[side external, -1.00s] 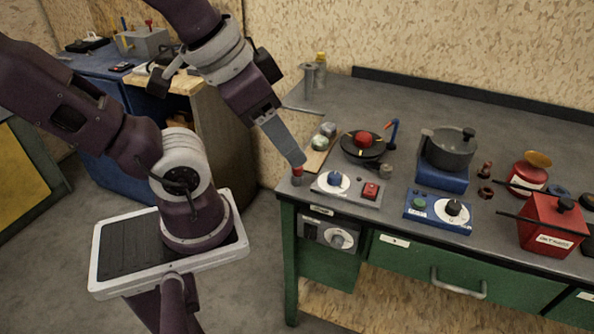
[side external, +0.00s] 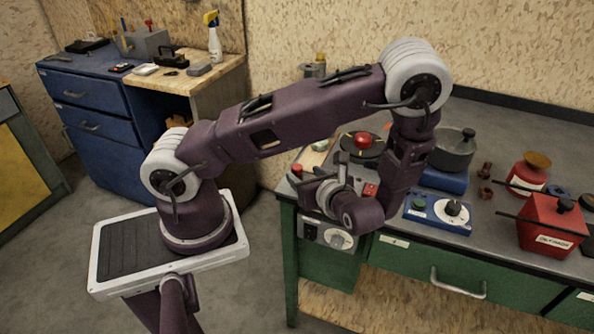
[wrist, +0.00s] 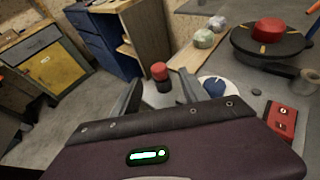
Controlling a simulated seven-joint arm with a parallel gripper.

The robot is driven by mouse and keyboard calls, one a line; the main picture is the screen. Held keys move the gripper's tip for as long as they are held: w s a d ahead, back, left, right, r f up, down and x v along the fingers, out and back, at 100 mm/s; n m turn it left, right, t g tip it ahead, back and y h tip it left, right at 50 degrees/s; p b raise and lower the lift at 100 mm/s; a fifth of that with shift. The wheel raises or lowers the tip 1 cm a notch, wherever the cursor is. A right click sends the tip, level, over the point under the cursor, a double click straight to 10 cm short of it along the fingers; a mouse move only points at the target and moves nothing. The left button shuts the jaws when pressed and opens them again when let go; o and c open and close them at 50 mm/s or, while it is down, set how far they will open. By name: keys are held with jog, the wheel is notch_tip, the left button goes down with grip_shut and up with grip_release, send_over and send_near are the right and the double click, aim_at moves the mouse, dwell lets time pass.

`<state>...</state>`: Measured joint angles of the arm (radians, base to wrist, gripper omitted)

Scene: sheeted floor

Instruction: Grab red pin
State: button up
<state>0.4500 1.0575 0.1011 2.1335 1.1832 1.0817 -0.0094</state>
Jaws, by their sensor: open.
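The red pin (side external: 296,169) has a red top and a dark lower part and stands upright at the near left corner of the grey bench. It also shows in the wrist view (wrist: 160,72), centred between my fingers. My gripper (side external: 305,178) is low over the bench, reaching left toward the pin. In the wrist view my gripper (wrist: 160,88) is open, with one finger on each side of the pin's line and nothing held. I cannot tell how far the fingertips reach around the pin.
A panel with a white-and-blue dial (wrist: 213,86) and a red switch box (wrist: 286,120) lie close right of my fingers. A dark pan (wrist: 268,45) with a red knob stands behind. A grey pot (side external: 452,150) is farther right. Left of the bench edge is open floor.

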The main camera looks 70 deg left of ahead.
aim_at(299, 170)
jog(key=x, duration=0.6)
jog(key=shift+r, duration=0.15)
grip_shut()
